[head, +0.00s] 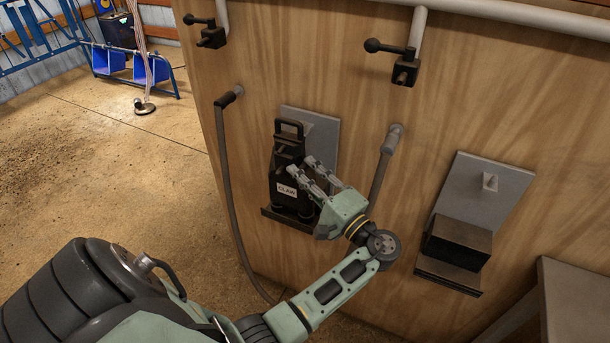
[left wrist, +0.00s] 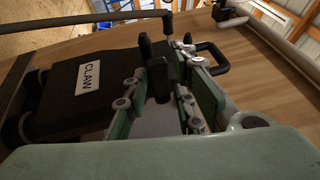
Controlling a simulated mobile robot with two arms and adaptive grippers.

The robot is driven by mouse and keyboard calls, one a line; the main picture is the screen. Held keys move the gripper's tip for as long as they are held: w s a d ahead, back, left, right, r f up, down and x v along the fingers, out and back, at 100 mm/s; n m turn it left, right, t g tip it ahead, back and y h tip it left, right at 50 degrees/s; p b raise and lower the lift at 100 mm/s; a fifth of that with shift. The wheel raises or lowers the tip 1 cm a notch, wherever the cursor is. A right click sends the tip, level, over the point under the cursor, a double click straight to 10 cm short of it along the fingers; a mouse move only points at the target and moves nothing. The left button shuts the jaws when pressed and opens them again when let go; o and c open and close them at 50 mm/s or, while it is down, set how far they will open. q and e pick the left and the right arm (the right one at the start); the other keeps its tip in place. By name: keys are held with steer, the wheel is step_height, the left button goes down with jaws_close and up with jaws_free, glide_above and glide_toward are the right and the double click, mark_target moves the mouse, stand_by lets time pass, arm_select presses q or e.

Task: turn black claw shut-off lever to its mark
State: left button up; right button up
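The black claw (head: 286,170), with a white CLAW label, hangs upright on a grey plate on the wooden panel. It also shows in the left wrist view (left wrist: 62,100). My left gripper (head: 311,176) is at the claw's right side, its two fingers parted. In the left wrist view the fingers (left wrist: 163,72) stand either side of a black part of the claw; contact is unclear. Two black shut-off levers with ball ends are above: one at upper left (head: 199,20), one right of centre (head: 389,48). Their marks cannot be made out. My right gripper is not in view.
A grey pipe (head: 480,12) runs along the panel top. A dark hose (head: 226,170) hangs left of the claw. A second grey plate (head: 500,190) with a black block (head: 457,242) is at right, near a grey table (head: 575,285). Open floor lies left.

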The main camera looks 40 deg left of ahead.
arm_select(q)
jaws_close()
steer(key=shift+r+m+p, duration=0.35)
steer(key=shift+m+p, duration=0.05)
steer(key=shift+p, duration=0.4)
steer(key=r+m+h+p, duration=0.1)
steer(key=m+p, duration=0.1)
steer(key=p, duration=0.2)
steer(key=r+m+h+p, duration=0.1)
steer(key=m+p, duration=0.1)
steer(key=p, duration=0.1)
steer(key=shift+w+p, duration=0.2)
steer(key=shift+p, duration=0.15)
steer(key=shift+w+m+h+p, duration=0.15)
steer(key=shift+m+h+p, duration=0.35)
steer(key=shift+m+p, duration=0.5)
steer(key=shift+o, duration=1.6)
jaws_free()
